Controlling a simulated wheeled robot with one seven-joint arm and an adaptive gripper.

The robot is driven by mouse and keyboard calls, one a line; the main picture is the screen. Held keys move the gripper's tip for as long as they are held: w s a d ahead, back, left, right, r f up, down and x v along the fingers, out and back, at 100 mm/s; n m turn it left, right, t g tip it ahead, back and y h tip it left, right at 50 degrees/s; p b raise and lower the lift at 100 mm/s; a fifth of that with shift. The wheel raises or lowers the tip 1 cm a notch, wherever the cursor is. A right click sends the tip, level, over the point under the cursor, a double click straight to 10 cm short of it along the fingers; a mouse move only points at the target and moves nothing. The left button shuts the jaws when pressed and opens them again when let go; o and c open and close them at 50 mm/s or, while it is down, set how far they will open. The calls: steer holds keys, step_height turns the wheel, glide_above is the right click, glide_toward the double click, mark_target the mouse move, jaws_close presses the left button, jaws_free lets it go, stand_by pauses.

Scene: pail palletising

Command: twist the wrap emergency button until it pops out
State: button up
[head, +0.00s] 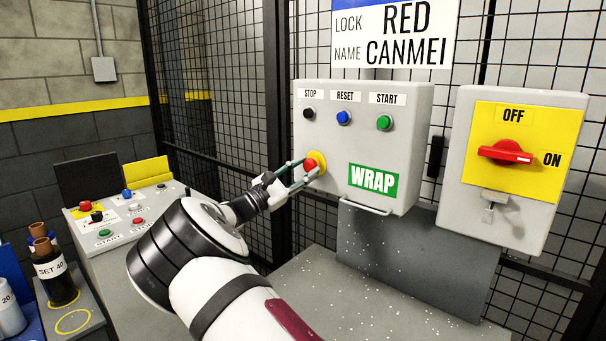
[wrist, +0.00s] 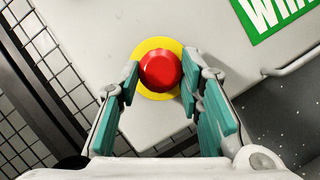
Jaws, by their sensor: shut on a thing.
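The wrap emergency button (head: 310,164) is a red mushroom head on a yellow ring, low on the left of the grey WRAP box (head: 408,150). In the wrist view the red button (wrist: 160,70) sits between the two teal finger pads, with its yellow ring (wrist: 160,42) behind it. My gripper (head: 308,168) reaches it from the lower left and is shut on it; the wrist view shows the fingertips (wrist: 160,82) on either side. I cannot tell how far the button stands out.
Black STOP, blue RESET and green START buttons (head: 384,123) sit above on the same box. A grey box with a red rotary switch (head: 505,153) stands to the right. A mesh fence (head: 215,90) is behind. A sloped console (head: 125,220) stands at left.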

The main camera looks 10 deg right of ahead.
stand_by(0.4)
steer(key=o, duration=1.2)
steer(key=shift+c, duration=0.2)
steer(key=shift+a, duration=0.1)
steer(key=v, duration=1.2)
